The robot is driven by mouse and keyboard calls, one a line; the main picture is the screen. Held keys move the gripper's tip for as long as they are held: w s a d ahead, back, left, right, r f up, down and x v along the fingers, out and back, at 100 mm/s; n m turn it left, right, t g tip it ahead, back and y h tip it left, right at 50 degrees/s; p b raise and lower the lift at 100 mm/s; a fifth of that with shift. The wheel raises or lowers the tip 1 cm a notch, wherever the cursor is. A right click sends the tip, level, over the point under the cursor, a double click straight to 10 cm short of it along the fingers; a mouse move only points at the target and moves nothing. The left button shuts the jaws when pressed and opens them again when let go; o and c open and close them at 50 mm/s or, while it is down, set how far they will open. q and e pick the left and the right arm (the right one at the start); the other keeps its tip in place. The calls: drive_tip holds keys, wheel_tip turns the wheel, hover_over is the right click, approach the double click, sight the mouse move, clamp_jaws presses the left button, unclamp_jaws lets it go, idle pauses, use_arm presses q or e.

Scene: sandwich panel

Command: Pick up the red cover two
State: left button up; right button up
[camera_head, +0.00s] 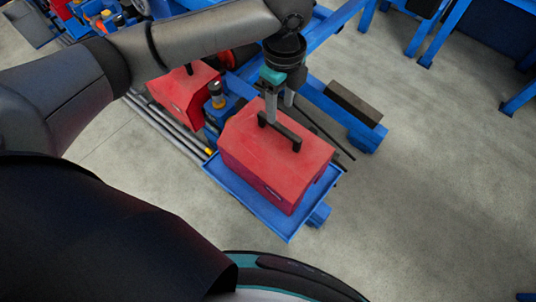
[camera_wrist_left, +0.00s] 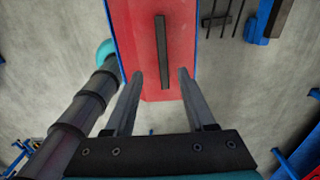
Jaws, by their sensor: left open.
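A red box-shaped cover (camera_head: 270,165) sits on a blue tray (camera_head: 236,191) in the middle of the head view. A dark bar handle (camera_head: 286,137) runs along its top. A second red cover (camera_head: 178,98) with a handle stands farther left, partly hidden by my arm. I cannot tell which one is numbered two. My left gripper (camera_head: 279,112) is open over the nearer cover's handle. In the left wrist view, the handle (camera_wrist_left: 162,45) lies between the open fingers (camera_wrist_left: 160,74), with gaps on both sides, above the red top (camera_wrist_left: 142,30). My right gripper is not in view.
A small blue device (camera_head: 215,105) stands between the two covers. Blue frame beams (camera_head: 345,120) with a dark block (camera_head: 354,102) lie close behind and right of the nearer cover. The grey floor (camera_head: 430,200) at the right is clear.

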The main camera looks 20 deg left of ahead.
sight(280, 125)
use_arm(q)
drive_tip(key=f, duration=1)
drive_tip(key=shift+w, duration=0.25)
drive_tip(key=shift+r, duration=0.1)
clamp_jaws()
idle(0.9)
